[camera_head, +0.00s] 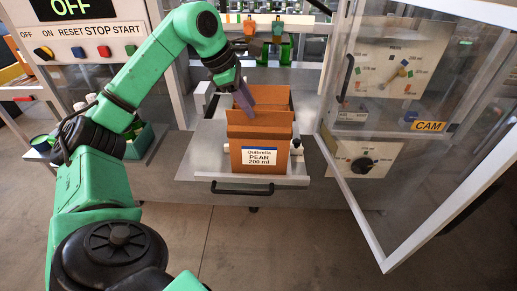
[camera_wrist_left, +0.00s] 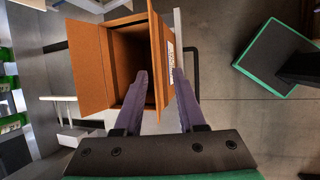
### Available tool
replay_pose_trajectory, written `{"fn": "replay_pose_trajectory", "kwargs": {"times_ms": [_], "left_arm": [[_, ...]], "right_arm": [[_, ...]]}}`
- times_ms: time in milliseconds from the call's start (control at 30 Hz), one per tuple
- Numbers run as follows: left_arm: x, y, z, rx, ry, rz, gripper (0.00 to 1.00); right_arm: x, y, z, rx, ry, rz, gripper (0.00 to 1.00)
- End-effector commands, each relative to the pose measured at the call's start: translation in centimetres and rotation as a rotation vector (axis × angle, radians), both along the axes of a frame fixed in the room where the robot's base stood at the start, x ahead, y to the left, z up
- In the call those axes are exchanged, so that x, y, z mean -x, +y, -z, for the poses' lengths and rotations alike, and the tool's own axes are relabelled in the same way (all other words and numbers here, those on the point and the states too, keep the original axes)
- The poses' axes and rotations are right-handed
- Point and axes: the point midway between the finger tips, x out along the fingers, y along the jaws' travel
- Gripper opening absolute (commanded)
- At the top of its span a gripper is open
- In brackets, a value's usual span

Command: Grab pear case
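The pear case (camera_head: 262,160) is an open orange-brown cardboard box with its flaps up and a white "PEAR 200 ml" label on its front. It stands upright on a grey pull-out tray (camera_head: 200,172). My left gripper (camera_head: 246,102) reaches down at the top of the case. In the left wrist view the fingers (camera_wrist_left: 161,76) are apart, one over the dark opening of the case (camera_wrist_left: 88,62) and the other beyond its labelled wall. That wall lies between them; I cannot tell whether they touch it. My right gripper is not in view.
A glass door (camera_head: 425,110) in a white frame stands open at the right. A black handle (camera_head: 242,190) sits on the tray's front edge. Green bottles (camera_head: 285,52) stand in the machine behind. A control panel (camera_head: 85,45) is at the upper left. The floor in front is clear.

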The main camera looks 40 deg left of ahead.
Motion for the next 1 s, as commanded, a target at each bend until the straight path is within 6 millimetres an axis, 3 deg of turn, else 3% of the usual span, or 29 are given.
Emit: {"fn": "replay_pose_trajectory", "kwargs": {"times_ms": [133,300,400,700,1000], "left_arm": [[-0.9,-0.4,1.7,0.002,0.002,0.002,0.39],[-2.4,-0.8,4.4,0.002,0.004,0.004,0.39],[-2.9,-1.0,5.6,0.001,0.001,0.003,0.39],[-3.1,-1.1,5.8,0.002,-0.001,0.003,0.39],[-3.1,-1.0,6.2,0.002,-0.001,0.003,0.39]], "right_arm": [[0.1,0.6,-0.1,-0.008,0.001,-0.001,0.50],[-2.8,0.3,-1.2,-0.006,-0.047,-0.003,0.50],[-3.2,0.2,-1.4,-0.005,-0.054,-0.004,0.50],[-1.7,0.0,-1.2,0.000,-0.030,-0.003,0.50],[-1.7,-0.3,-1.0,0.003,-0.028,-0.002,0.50]]}}
